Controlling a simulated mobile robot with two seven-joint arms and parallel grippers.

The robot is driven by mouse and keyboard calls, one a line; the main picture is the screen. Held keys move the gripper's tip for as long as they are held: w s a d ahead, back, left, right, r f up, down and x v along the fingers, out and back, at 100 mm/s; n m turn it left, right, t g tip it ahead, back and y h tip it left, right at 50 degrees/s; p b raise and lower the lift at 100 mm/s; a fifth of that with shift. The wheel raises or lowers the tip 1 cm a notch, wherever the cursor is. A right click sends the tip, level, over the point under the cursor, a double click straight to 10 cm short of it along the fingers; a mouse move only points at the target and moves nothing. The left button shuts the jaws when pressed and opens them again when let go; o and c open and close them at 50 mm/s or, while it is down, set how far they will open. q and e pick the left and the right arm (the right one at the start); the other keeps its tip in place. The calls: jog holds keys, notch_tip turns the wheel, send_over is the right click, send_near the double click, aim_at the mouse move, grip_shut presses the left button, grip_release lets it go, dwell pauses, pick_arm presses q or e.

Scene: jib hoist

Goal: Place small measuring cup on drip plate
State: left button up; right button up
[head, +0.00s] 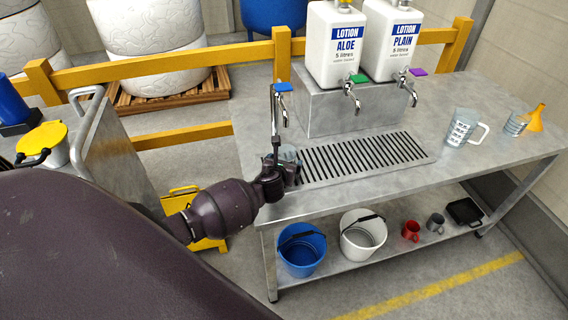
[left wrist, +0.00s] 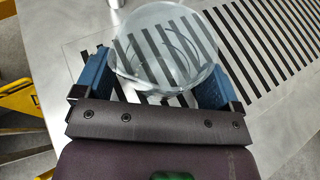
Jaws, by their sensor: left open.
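A small clear measuring cup (left wrist: 165,45) stands at the left end of the slotted drip plate (head: 365,155), and the black slots show through it. In the head view the cup (head: 290,153) is partly hidden by my left gripper (head: 281,168). In the left wrist view my left gripper (left wrist: 158,85) is open, with one blue finger on each side of the cup. I cannot tell whether either finger touches it. The drip plate (left wrist: 262,45) runs off to the right there. My right gripper is not in view.
A tap with a blue handle (head: 282,88) rises just behind the cup. Lotion containers (head: 335,45) with taps stand on a block behind the plate. A measuring jug (head: 463,128), another clear cup (head: 516,124) and an orange funnel (head: 537,118) stand at right. Buckets (head: 300,250) sit below.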

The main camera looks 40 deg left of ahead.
pick_arm(q)
jog(key=shift+r, duration=0.15)
jog(key=shift+s+r, duration=0.15)
jog(key=shift+s, duration=0.05)
jog(key=p+v, duration=0.2)
jog(key=v, duration=0.9)
jog(key=shift+d, duration=0.1)
jog(key=shift+s+d+r, duration=0.1)
jog(key=shift+s+r, duration=0.05)
jog(key=shift+s, duration=0.1)
